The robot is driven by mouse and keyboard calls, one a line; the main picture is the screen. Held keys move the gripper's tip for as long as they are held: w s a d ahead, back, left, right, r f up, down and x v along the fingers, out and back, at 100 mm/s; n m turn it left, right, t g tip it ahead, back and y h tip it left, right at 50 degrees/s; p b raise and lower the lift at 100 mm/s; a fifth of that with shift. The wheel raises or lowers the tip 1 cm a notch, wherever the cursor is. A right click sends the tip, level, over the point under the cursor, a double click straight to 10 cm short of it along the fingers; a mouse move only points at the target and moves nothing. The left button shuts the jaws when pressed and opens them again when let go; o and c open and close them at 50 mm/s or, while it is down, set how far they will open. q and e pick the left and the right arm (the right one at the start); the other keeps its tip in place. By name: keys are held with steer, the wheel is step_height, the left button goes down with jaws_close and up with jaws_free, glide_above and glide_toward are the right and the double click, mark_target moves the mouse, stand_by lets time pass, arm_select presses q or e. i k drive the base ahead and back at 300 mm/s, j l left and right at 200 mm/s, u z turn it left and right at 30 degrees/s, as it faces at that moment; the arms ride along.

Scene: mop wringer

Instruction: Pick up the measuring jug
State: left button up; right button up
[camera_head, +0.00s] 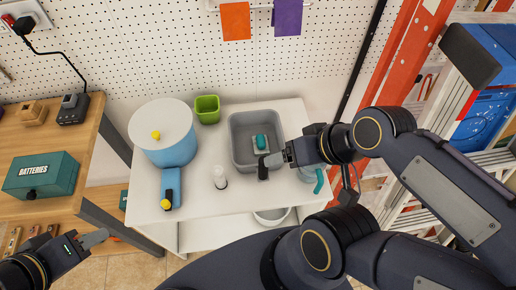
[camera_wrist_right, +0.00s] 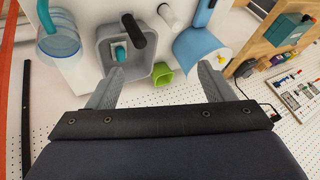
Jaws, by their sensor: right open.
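The measuring jug (camera_head: 307,175) is clear with a teal handle and stands on the right side of the white table, partly hidden by my right arm. In the right wrist view, the jug (camera_wrist_right: 58,42) is at the upper left, left of the grey bin. My right gripper (camera_head: 277,159) is over the front right of the bin, left of the jug and apart from it. Its fingers (camera_wrist_right: 158,86) are spread with nothing between them. My left gripper (camera_head: 95,239) is at the lower left, far from the jug; its finger gap is unclear.
The grey bin (camera_head: 240,127) holds a teal object (camera_head: 260,142), with a black handle (camera_wrist_right: 133,30) at its edge. A white bottle (camera_head: 220,177), blue bucket (camera_head: 170,151) and green cup (camera_head: 207,109) share the white table (camera_head: 203,208). A wooden bench (camera_head: 63,136) is left, ladders right.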

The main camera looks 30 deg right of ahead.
mark_target(309, 175)
steer(key=k+j+z, duration=0.1)
steer(key=z, duration=1.5)
